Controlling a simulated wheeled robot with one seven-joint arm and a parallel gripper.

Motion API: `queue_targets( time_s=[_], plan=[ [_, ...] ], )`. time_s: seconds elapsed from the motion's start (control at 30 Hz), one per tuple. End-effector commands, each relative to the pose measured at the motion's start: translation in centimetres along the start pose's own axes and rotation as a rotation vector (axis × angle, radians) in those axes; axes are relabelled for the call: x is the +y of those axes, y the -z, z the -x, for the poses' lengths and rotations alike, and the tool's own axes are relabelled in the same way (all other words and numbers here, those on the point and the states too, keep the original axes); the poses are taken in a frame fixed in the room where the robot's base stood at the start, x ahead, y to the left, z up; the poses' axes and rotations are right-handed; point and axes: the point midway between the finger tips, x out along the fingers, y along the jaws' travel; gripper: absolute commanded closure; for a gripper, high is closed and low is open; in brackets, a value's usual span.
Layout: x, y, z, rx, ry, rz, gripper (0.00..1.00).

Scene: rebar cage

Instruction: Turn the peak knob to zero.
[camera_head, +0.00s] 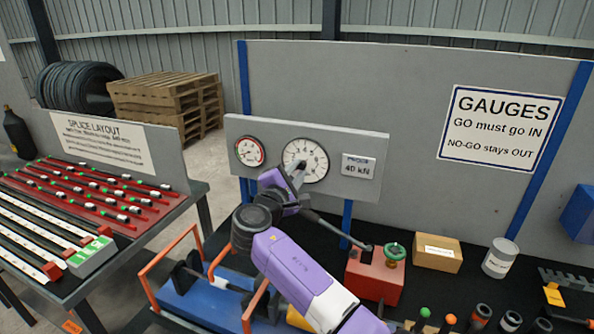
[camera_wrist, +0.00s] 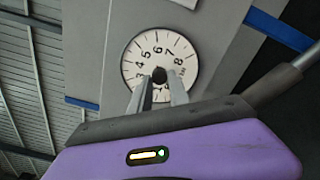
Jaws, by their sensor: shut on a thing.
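A large round white gauge (camera_head: 306,160) with black numbers is mounted on a grey panel. In the wrist view the gauge (camera_wrist: 148,52) fills the upper middle, with numbers from about 3 to 8 readable. A small black knob (camera_wrist: 159,74) sits at its centre. My gripper (camera_head: 297,171) reaches up to the dial from below. In the wrist view its two grey fingers (camera_wrist: 158,82) stand on either side of the knob and are shut on it. The fingers hide the dial's lower part. I cannot make out the needles' readings.
A smaller gauge (camera_head: 249,151) is left of the large one, and a "PROOF 40 kN" plate (camera_head: 358,167) is right. Below are a red block with a green handwheel (camera_head: 394,252), a cardboard box (camera_head: 437,253) and a white can (camera_head: 500,258). An orange-barred blue frame (camera_head: 190,298) stands lower left.

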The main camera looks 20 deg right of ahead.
Motion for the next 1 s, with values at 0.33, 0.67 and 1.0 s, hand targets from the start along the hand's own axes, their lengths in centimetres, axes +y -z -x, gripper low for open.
queue_targets(
  time_s=[0.33, 0.67, 1.0],
  plan=[
    [-0.1, 0.2, 0.1, 0.003, 0.000, 0.001, 0.56],
    [-0.1, 0.1, 0.2, 0.002, 0.000, -0.001, 0.56],
    [-0.2, 0.3, 4.7, 0.005, -0.001, -0.003, 0.56]
  ],
)
